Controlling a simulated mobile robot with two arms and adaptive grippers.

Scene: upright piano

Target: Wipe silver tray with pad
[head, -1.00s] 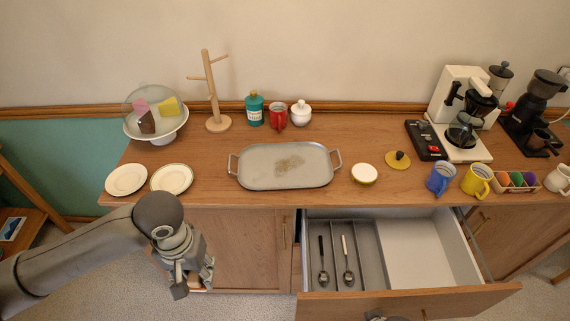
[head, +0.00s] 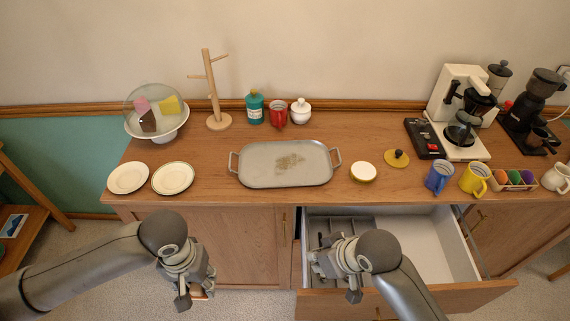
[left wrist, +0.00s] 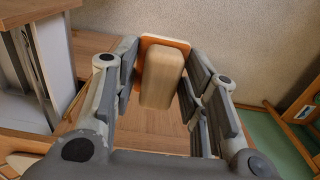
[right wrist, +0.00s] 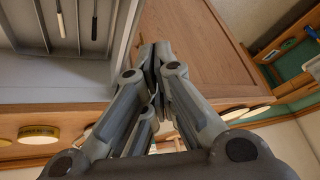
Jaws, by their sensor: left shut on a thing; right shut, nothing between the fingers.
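The silver tray (head: 250,180) lies flat on the wooden counter in the head view. A brownish smudge (head: 289,162) marks its middle. My left gripper (head: 196,292) is in front of the cabinet, below and left of the tray. It is shut on the pad, which has a pale wooden block handle (left wrist: 162,78) and an orange base (left wrist: 180,45) in the left wrist view. In the head view the pad is mostly hidden by the gripper. My right gripper (head: 332,276) is over the open drawer, shut and empty; its closed fingers show in the right wrist view (right wrist: 154,62).
The open drawer (head: 430,250) juts out below the counter, with a cutlery insert partly hidden by my right arm. Two plates (head: 128,178) sit left of the tray. A white-topped round container (head: 363,172) and a yellow lid (head: 397,159) sit right of it. Mugs (head: 439,177) stand further right.

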